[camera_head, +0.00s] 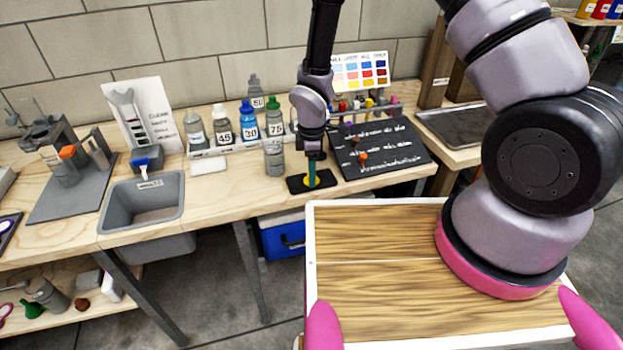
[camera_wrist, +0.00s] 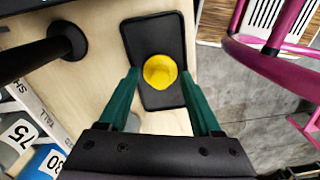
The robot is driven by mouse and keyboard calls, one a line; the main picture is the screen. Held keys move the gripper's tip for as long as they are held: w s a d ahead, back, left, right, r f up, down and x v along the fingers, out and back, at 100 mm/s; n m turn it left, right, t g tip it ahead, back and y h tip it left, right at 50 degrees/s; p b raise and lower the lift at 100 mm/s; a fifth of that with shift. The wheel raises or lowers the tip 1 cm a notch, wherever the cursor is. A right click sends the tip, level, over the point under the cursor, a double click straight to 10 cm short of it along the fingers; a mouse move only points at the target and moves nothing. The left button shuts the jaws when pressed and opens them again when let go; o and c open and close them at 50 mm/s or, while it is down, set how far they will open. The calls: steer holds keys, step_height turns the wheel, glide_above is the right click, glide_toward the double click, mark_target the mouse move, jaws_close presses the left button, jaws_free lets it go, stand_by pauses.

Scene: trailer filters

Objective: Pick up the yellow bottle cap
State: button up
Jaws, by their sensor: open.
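The yellow bottle cap (camera_wrist: 160,71) lies on a small black tray (camera_wrist: 153,32) near the table's front edge. In the head view only a bit of the cap (camera_head: 311,183) shows below my gripper, on the tray (camera_head: 296,184). My gripper (camera_head: 312,180) points down over the tray. In the wrist view its two green fingers (camera_wrist: 161,76) are apart, one on each side of the cap. The gripper is open and holds nothing. I cannot tell whether the fingertips touch the tray.
A grey bottle (camera_head: 274,157) stands just left of my gripper, with several labelled bottles behind it. A black board (camera_head: 385,172) with small items lies to the right. A grey sink (camera_head: 150,204) is at the left.

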jaws_close()
